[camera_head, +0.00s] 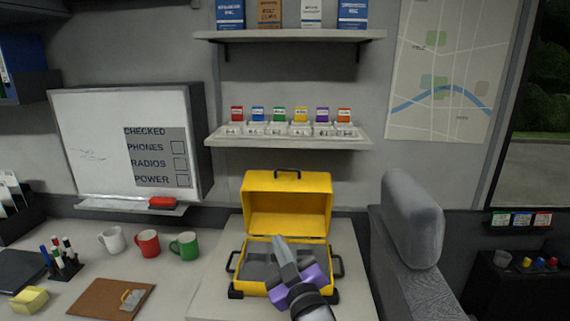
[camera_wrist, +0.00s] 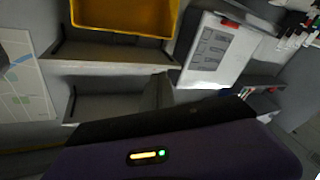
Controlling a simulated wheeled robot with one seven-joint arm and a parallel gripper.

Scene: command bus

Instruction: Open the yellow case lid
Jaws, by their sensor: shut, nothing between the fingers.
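The yellow case (camera_head: 336,255) stands on the counter in the head view. Its lid (camera_head: 287,203) is raised upright at the back, with a dark handle on its top edge. The grey inside of the case shows, partly hidden by my arm. My gripper (camera_head: 282,245) is in front of the lid and over the case opening, with its fingers together and nothing between them. The wrist view shows a yellow part of the case, likely the lid (camera_wrist: 125,15), at its top. The fingertips are not clear there.
A green mug (camera_head: 186,245), a red mug (camera_head: 147,243) and a white mug (camera_head: 112,240) stand left of the case. A clipboard (camera_head: 95,297) lies at front left. A grey seat back (camera_head: 411,218) rises close on the right. A shelf (camera_head: 290,140) hangs above the lid.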

